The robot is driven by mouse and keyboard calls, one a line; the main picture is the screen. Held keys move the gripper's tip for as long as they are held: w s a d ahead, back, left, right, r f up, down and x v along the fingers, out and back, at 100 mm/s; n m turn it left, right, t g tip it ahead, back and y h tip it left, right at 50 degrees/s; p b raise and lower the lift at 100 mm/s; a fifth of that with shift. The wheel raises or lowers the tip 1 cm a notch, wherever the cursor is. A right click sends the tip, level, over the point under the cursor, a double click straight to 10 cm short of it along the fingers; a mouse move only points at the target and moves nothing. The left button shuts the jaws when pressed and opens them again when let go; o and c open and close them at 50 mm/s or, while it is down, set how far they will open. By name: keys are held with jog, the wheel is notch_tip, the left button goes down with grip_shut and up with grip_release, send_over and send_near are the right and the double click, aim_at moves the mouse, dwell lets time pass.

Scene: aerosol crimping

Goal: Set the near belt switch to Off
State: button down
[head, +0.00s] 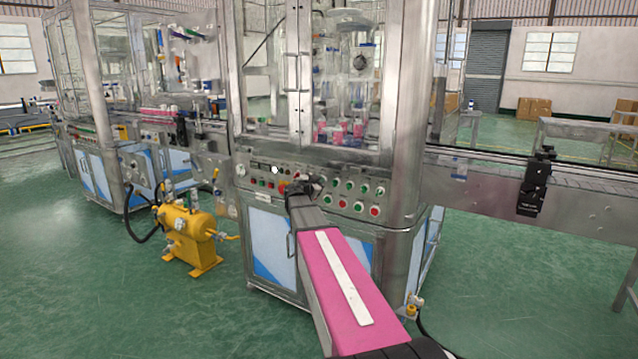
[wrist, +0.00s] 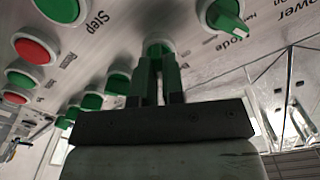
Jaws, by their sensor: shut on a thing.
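The control panel (head: 345,196) is on the front of the middle machine in the head view. My gripper (head: 301,186) reaches its face and hides part of it there. In the wrist view my gripper (wrist: 158,62) is shut on a green switch knob (wrist: 157,46) with a pale ring on the panel. The fingers hide most of the knob, so its label and exact setting cannot be read. Another green rotary knob (wrist: 228,14) stands up and to the right of it, near the words "Mode" and "Power".
A green button (wrist: 62,8) by the word "Step" and a red button (wrist: 35,50) sit left of the fingers, with several more below. A yellow compressor (head: 187,238) stands on the floor left of the machine. A conveyor (head: 500,190) runs off to the right.

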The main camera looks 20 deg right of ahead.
jog(key=n, duration=1.1)
jog(key=shift+w+a, duration=0.2)
jog(key=shift+n, duration=0.4)
jog(key=c, duration=1.2)
grip_release()
jog(key=v, duration=1.1)
